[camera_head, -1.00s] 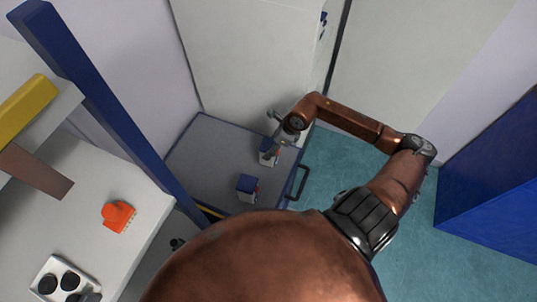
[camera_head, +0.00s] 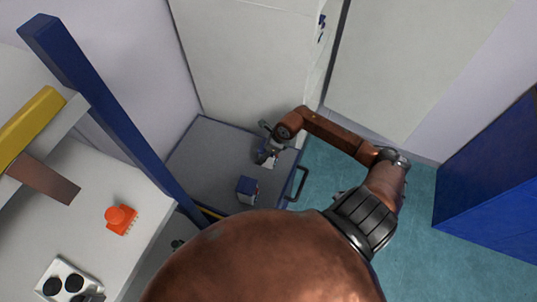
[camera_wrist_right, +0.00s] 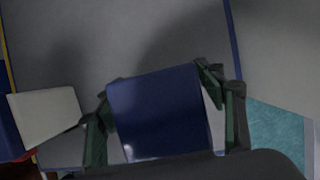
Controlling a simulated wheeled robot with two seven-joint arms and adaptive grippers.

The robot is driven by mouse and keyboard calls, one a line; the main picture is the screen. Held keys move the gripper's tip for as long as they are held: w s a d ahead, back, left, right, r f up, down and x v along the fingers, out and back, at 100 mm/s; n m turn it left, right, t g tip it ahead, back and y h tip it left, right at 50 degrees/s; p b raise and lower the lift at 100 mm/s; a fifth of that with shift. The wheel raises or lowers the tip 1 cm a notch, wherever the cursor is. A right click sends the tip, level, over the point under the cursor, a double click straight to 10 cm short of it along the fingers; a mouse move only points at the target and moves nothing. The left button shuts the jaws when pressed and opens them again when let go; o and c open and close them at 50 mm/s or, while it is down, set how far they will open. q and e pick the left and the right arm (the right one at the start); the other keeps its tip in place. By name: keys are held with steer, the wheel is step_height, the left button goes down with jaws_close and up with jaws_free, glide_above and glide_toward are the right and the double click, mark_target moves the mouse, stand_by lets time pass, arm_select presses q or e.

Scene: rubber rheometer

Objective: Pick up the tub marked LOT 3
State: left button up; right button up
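Two small tubs with blue tops stand on the grey cart top. One tub (camera_head: 247,188) stands free nearer the front. It shows a white side and some red, and no marking is readable. My right gripper (camera_head: 267,155) is at the other tub, farther back, and largely hides it. In the right wrist view this tub's blue top (camera_wrist_right: 155,110) fills the space between the fingers of the gripper (camera_wrist_right: 165,98). The fingertips are close against its two sides; firm contact cannot be told. The other tub's pale side (camera_wrist_right: 45,120) shows at left there. My left gripper is out of view.
The grey cart (camera_head: 205,155) has a dark handle (camera_head: 298,184) at its right and stands against a white cabinet (camera_head: 250,55). A white bench (camera_head: 95,195) at left holds an orange object (camera_head: 121,219). A blue post (camera_head: 110,115) rises between bench and cart.

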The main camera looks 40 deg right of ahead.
steer(key=c, duration=1.2)
steer(key=shift+c, duration=0.2)
